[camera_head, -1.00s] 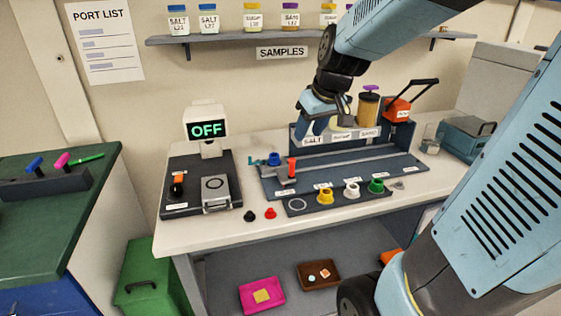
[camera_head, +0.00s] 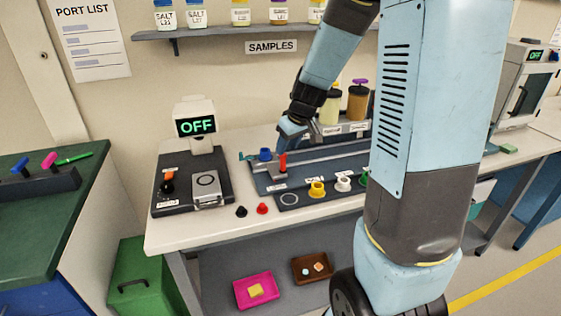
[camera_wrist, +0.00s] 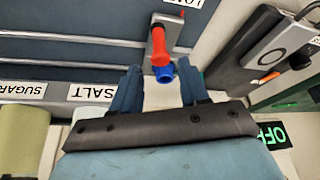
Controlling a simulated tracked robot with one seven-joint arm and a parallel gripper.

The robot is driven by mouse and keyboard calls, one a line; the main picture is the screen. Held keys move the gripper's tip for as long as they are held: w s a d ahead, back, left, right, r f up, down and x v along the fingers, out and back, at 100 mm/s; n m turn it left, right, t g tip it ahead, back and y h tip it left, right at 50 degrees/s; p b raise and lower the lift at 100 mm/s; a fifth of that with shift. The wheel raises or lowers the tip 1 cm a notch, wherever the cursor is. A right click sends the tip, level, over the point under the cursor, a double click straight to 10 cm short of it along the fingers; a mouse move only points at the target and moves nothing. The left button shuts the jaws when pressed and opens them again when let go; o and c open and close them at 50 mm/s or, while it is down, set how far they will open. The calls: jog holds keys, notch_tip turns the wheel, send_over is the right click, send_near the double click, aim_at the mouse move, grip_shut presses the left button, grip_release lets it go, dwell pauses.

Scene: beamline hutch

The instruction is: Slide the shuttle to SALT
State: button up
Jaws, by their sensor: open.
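The shuttle (camera_head: 278,173) is a grey block with a red upright handle (camera_head: 283,161), at the left end of the dark blue rail board (camera_head: 318,173). A blue cup (camera_head: 265,154) stands at it. In the wrist view the shuttle (camera_wrist: 157,46) shows beside a partly cut-off label reading LOAD. The SALT label (camera_wrist: 95,92) is on the board's back edge, beside SUGAR (camera_wrist: 24,88); in the head view my arm hides SALT. My gripper (camera_head: 288,143) is open above and behind the shuttle. In the wrist view its fingers (camera_wrist: 158,88) are apart, with the red handle just beyond them.
A device with an OFF display (camera_head: 197,127) stands to the left. Jars (camera_head: 357,103) stand behind the rail. Black and red pieces (camera_head: 262,208) lie near the front edge.

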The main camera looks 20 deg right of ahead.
aim_at(282, 161)
jog(key=x, duration=0.8)
jog(key=shift+w+f, duration=0.1)
grip_shut()
dwell(0.4)
